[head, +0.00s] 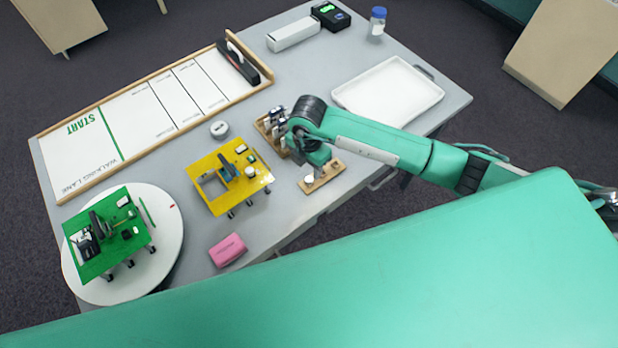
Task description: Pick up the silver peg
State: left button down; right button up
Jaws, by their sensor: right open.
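I cannot single out the silver peg for certain. A small wooden block (321,177) near the table's front edge carries a small pale piece (337,169). A wooden rack (264,129) with several small white and metallic pieces stands just left of my right wrist. My right gripper (309,146) is open, low over the table between the rack and the block. Its fingertips are small and partly hidden, and I see nothing held in it. My left gripper is not in view.
A yellow board (213,199) on legs, a grey round item (219,129) and a pink block (228,250) are left of the gripper. A green board (84,255) stands on a white disc (170,240). A white tray (390,65) lies behind my right arm.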

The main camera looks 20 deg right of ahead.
aim_at(309, 179)
jog(key=shift+f, duration=0.7)
notch_tip(309, 179, down, 5)
jog(key=shift+d+r+p, duration=0.15)
jog(key=shift+p, duration=0.95)
jog(key=shift+w+f, duration=0.1)
jog(key=shift+f, duration=0.2)
jog(key=shift+c, duration=0.5)
grip_shut()
